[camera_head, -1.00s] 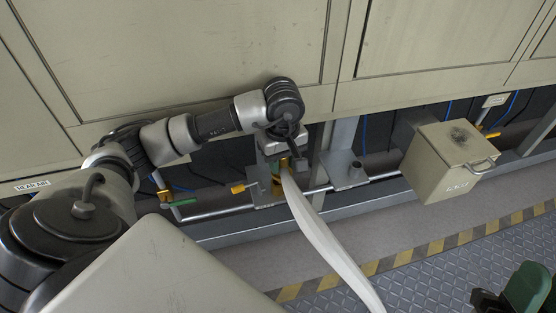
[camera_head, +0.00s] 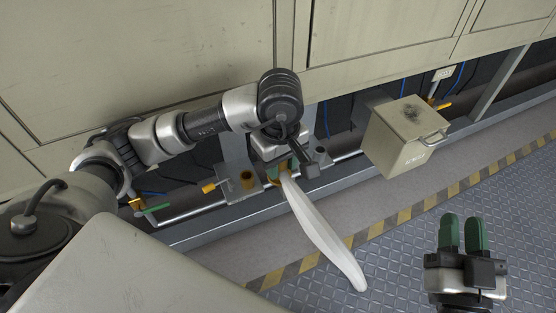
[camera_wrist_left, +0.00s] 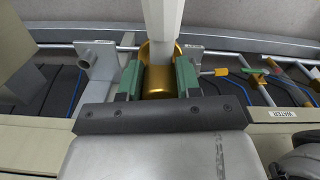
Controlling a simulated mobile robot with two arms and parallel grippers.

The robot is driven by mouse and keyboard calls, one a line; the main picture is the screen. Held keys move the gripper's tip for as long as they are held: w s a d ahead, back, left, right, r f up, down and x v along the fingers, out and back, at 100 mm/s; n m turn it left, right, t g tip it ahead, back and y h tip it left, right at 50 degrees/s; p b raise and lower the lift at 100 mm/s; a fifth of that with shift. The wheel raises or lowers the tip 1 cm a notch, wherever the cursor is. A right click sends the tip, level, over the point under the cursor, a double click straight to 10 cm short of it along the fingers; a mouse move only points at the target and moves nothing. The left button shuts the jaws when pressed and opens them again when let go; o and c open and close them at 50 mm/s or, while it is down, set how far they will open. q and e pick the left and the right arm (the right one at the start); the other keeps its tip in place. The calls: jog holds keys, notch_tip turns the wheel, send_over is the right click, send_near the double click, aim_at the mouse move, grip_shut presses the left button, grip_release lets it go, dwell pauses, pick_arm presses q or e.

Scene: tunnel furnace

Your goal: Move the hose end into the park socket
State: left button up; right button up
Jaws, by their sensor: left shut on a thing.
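My left gripper (camera_head: 283,170) is shut on the brass hose end, with a white hose hanging from it toward the floor. In the left wrist view the brass hose end (camera_wrist_left: 160,75) sits between the green fingers, the white hose (camera_wrist_left: 162,22) running up from it. A bracket with a brownish opening (camera_head: 248,180) is just left of the gripper in the head view. A grey bracket with a short tube, which looks like the park socket (camera_wrist_left: 90,58), is left of the held end in the wrist view, apart from it. My right gripper (camera_head: 463,235) is open and empty above the floor.
A beige box with a handle (camera_head: 405,138) sticks out right of the left gripper. A yellow valve handle (camera_head: 208,187) and a rail lie left of it. Furnace panels (camera_head: 150,55) rise behind. The patterned floor (camera_head: 400,240) in front is clear.

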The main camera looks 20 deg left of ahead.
pick_arm(q)
jog(key=shift+r, duration=0.1)
jog(key=shift+r+p, duration=0.35)
jog(key=shift+r, duration=0.15)
jog(key=shift+r+p, duration=0.4)
jog(key=shift+r, duration=0.25)
jog(key=shift+r+p, duration=0.35)
jog(key=shift+r, duration=0.3)
jog(key=shift+r+p, duration=0.35)
jog(key=shift+r, duration=0.3)
pick_arm(e)
notch_tip(320, 180, down, 8)
jog(key=s+d+g+h, duration=0.2)
jog(key=g, duration=0.5)
jog(key=shift+f+g, duration=0.2)
jog(key=shift+g, duration=0.1)
pick_arm(q)
jog(key=s+d, duration=0.6)
jog(key=d, duration=0.1)
jog(key=shift+s+d, duration=0.25)
jog(key=shift+d, duration=0.05)
pick_arm(e)
jog(key=shift+w+r, duration=0.2)
jog(key=shift+a, duration=0.1)
